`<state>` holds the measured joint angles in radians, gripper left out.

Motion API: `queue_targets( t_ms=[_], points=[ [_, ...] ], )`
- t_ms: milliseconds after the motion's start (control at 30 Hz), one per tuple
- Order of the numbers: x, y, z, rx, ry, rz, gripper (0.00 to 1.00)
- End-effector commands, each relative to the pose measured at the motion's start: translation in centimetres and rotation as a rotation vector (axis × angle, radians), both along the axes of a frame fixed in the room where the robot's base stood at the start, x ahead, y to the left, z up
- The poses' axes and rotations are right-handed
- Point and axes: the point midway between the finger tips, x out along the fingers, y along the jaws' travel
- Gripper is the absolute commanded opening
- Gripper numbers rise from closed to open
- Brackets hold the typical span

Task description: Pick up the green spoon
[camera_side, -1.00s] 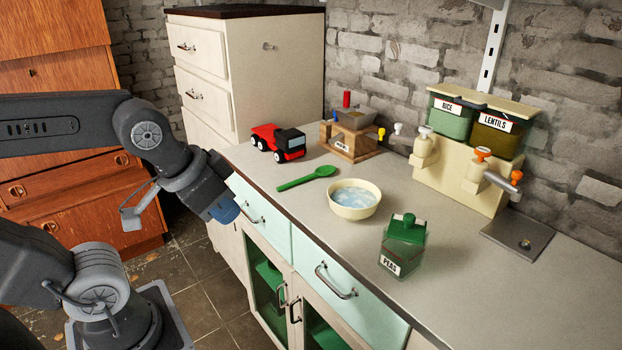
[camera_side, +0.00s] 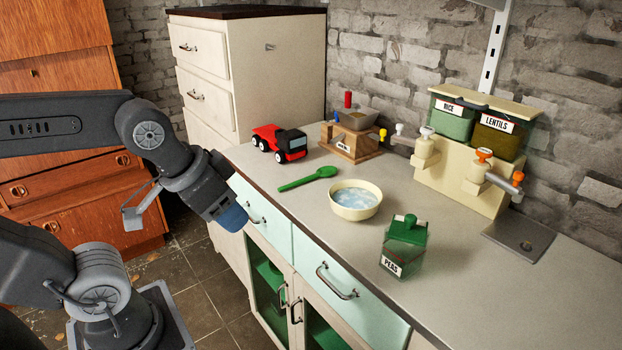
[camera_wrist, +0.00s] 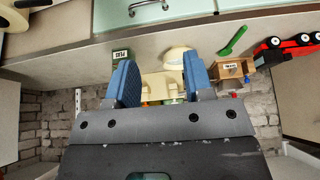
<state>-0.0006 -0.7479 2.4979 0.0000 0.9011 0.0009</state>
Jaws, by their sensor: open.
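The green spoon (camera_side: 308,179) lies flat on the grey countertop (camera_side: 420,215), near its front edge, left of the cream bowl (camera_side: 355,201). It also shows in the wrist view (camera_wrist: 233,41), at the upper right, beyond the finger tips. My gripper (camera_side: 235,220) is in front of the counter, to the left of the spoon and apart from it. In the wrist view its two blue fingers (camera_wrist: 158,80) are spread with nothing held between them.
A red and black toy truck (camera_side: 281,142) and a wooden grinder (camera_side: 350,138) stand behind the spoon. A green-lidded PEAS jar (camera_side: 404,246) stands right of the bowl. A dispenser (camera_side: 470,150) with RICE and LENTILS bins is at the wall. Drawer handles (camera_side: 337,284) stick out below the counter.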

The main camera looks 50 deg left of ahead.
Motion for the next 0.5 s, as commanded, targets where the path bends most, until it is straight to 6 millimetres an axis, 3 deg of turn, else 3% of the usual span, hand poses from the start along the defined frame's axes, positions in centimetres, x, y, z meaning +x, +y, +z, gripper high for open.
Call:
queue_targets(
  t_ms=[167,333,500],
  points=[
    [2.4,0.8,1.5,0.015,0.043,0.006,0.47],
    [7.9,3.3,3.8,0.041,0.14,0.009,0.47],
    [13.9,6.9,4.7,0.052,0.244,0.005,0.47]
  ],
)
